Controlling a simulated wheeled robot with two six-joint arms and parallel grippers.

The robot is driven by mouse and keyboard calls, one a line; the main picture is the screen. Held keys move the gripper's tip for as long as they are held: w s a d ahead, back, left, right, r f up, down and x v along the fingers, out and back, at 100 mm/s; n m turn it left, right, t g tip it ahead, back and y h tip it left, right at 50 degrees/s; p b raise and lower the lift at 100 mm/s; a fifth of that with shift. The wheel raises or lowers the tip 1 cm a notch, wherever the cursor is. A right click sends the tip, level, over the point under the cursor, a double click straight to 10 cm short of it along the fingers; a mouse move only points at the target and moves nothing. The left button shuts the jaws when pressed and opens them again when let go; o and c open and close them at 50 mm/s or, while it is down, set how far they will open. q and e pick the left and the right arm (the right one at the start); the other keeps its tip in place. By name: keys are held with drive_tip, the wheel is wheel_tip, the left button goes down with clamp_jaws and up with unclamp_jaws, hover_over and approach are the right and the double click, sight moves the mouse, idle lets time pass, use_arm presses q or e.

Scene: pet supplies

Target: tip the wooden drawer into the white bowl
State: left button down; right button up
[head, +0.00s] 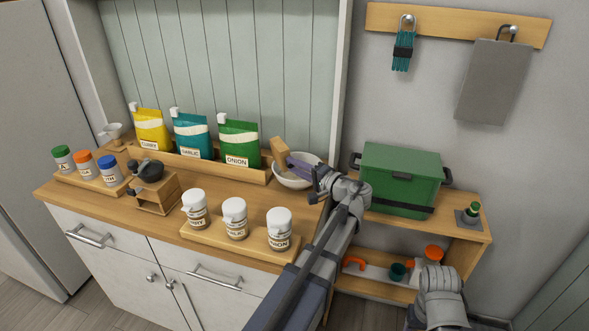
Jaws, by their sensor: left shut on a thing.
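The small wooden drawer (279,151) is in my left gripper (291,160), which is shut on it. The drawer is steeply tilted, at the left rim of the white bowl (293,183) and above it. I cannot tell whether it touches the rim. The bowl stands upright at the right end of the wooden counter, partly hidden by the gripper and wrist. The insides of drawer and bowl, and any contents, cannot be made out. Part of my right arm shows at the bottom right; its gripper fingers are not visible.
A grinder (154,190) with a wooden base stands left on the counter (171,225). Labelled pouches (194,137) stand behind; white-lidded jars (236,219) stand in front. Colour-lidded jars (84,165) are far left. A green box (400,179) sits on the right shelf.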

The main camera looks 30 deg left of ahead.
use_arm(q)
drive_tip(key=m+b, duration=0.1)
drive_tip(key=m+y+b, duration=0.1)
drive_tip(key=shift+w+d+m, duration=0.25)
drive_tip(key=shift+w+m, duration=0.05)
drive_tip(key=shift+w, duration=0.1)
idle(0.3)
drive_tip(key=shift+w+d+m+t+y+b, duration=0.2)
drive_tip(key=shift+w+m+t+y+b, duration=0.15)
drive_tip(key=shift+m+b, duration=0.35)
drive_tip(key=shift+s+f, duration=0.1)
idle(0.4)
drive_tip(key=shift+w+d+m+t+y+b, duration=0.15)
drive_tip(key=shift+m+b, duration=0.1)
drive_tip(key=shift+m, duration=0.25)
drive_tip(key=shift+w+a+m+t+y+b, duration=0.1)
drive_tip(key=shift+m+b, duration=0.15)
drive_tip(key=shift+m, duration=0.25)
